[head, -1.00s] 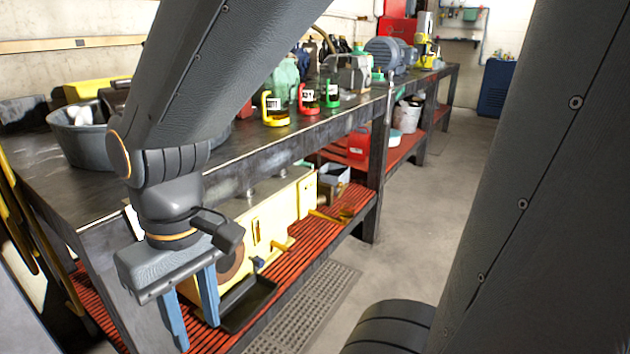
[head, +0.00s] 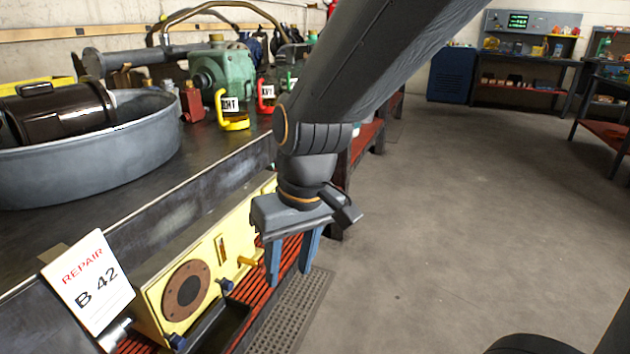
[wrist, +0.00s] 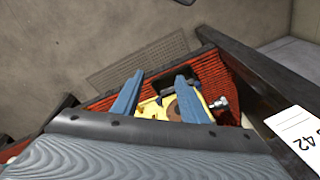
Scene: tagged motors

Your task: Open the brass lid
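My gripper (head: 289,276) hangs beside the bench front with its two blue fingers apart and nothing between them. In the wrist view, the open gripper (wrist: 158,80) points down towards the lower shelf. A yellow housing (head: 150,303) stands on that shelf, with a round brown plate (head: 186,291) on its end face and a small brass-yellow handle (head: 248,262) on its side. I cannot tell for sure which part is the brass lid. The housing (wrist: 150,110) and plate (wrist: 174,110) also show in the wrist view, partly hidden by my gripper. My gripper appears apart from the housing.
A white tag reading "REPAIR B 42" (head: 88,283) hangs at the bench edge, left of the housing. A black tray (head: 216,330) lies before the housing. A large grey basin (head: 90,160) and yellow mug-like holder (head: 233,123) stand on the bench. The floor (head: 450,230) at right is clear.

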